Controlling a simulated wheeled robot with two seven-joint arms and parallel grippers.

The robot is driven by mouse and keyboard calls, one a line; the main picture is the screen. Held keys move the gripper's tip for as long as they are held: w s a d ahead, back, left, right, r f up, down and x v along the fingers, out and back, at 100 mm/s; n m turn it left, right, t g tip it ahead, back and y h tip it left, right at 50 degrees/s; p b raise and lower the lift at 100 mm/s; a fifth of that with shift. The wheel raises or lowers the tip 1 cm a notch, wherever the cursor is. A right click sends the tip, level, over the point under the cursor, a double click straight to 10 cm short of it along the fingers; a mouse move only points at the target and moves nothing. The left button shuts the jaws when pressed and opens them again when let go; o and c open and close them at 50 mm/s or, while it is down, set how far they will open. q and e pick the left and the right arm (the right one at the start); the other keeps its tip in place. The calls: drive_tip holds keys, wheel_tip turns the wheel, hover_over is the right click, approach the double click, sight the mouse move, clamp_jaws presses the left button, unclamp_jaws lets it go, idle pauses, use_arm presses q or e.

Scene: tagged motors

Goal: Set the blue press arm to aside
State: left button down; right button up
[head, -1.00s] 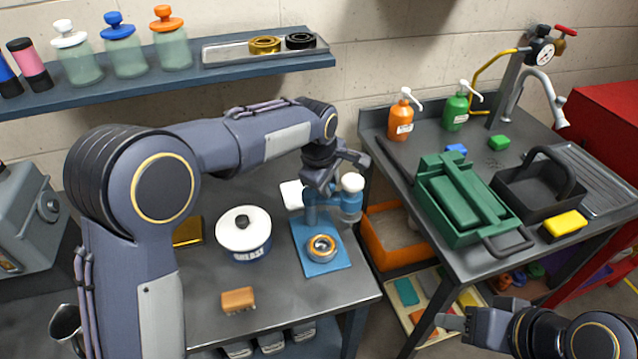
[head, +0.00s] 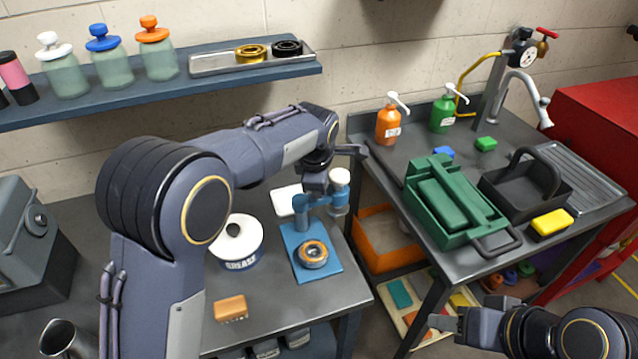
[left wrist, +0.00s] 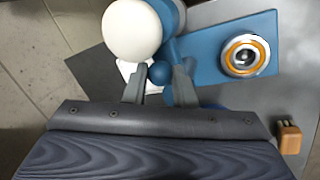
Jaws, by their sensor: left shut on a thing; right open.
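The blue press stands on the left bench, with its base plate (head: 305,272) flat and its blue press arm (head: 318,199) reaching to the right over the back of the plate. A white-topped cylinder (head: 340,178) is at the arm's end. My left gripper (left wrist: 160,82) is shut around a small blue ball knob (left wrist: 160,73) beside the white top; its arm covers part of the press in the head view. An orange-and-metal ring part (head: 313,254) lies on the base plate, clear of the arm. My right gripper (head: 445,322) is open and empty, low at the right.
A white grease tub (head: 240,243) and an orange-brown brush-like block (head: 231,309) stand left of the press. An orange bin (head: 383,240) is beside the bench. Bench right of the brush-like block is bare.

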use_arm(q)
drive_tip(key=shift+r, duration=0.1)
drive_tip(key=c, duration=1.2)
unclamp_jaws()
drive_tip(key=v, duration=0.7)
drive_tip(key=shift+s+a+r+b, duration=0.1)
drive_tip(key=shift+r+b, duration=0.2)
drive_tip(key=shift+b, duration=0.05)
